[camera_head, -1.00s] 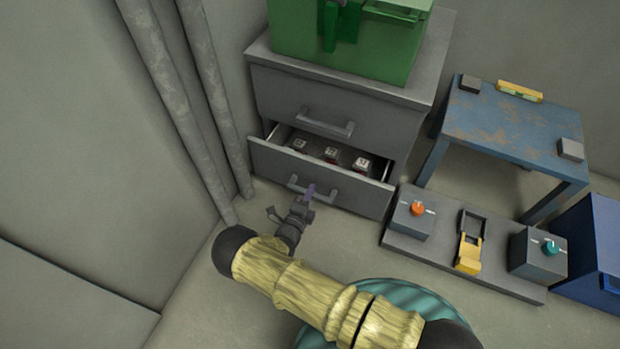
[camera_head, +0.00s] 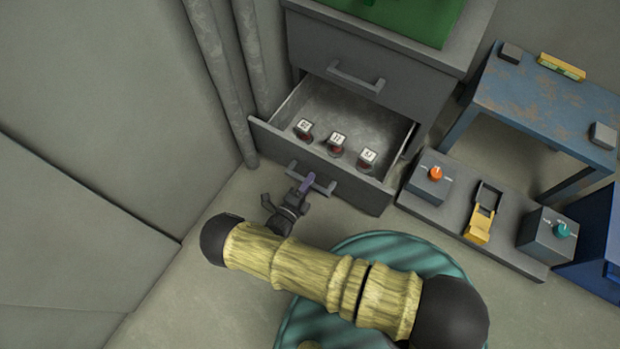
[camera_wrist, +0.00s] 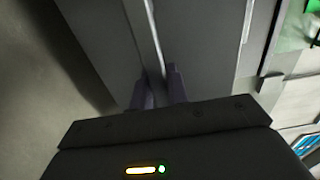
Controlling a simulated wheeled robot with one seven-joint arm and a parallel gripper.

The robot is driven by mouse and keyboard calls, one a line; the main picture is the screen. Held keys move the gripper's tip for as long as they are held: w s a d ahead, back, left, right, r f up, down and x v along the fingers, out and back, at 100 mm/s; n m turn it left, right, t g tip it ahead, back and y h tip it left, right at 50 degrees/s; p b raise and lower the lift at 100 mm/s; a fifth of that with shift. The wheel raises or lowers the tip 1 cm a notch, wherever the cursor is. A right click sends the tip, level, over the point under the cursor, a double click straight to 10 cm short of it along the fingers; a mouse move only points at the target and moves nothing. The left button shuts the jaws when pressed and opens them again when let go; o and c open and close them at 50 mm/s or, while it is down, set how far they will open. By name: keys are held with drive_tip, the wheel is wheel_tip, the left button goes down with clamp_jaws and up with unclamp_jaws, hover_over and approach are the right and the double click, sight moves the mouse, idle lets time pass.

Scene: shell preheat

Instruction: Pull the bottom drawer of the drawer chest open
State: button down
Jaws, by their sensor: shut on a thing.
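The grey drawer chest (camera_head: 438,60) stands against the wall. Its bottom drawer (camera_head: 345,190) is pulled well out, and its bare inside floor shows behind several small labelled items (camera_head: 338,142) near the front. My gripper (camera_head: 306,183) is shut on the handle (camera_head: 335,184) of the bottom drawer. In the wrist view my two fingers (camera_wrist: 160,88) close around the handle bar (camera_wrist: 148,30) in front of the drawer face. The top drawer, with its own handle (camera_head: 356,80), is shut.
To the right are a low grey panel (camera_head: 415,188) with an orange knob (camera_head: 436,173), a yellow holder (camera_head: 480,222) and a teal knob (camera_head: 561,230), then a blue table (camera_head: 540,105). Open floor lies left of my arm.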

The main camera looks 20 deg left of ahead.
drive_tip(key=shift+a, duration=0.4)
drive_tip(key=c, duration=1.4)
unclamp_jaws()
drive_tip(key=shift+o, duration=0.2)
drive_tip(key=shift+d, duration=0.15)
drive_tip(key=shift+d, duration=0.1)
drive_tip(key=s+a+b, duration=0.2)
drive_tip(key=s, duration=1.5)
drive_tip(key=shift+a+b, duration=0.3)
drive_tip(key=shift+a, duration=0.1)
drive_tip(key=shift+s, duration=0.1)
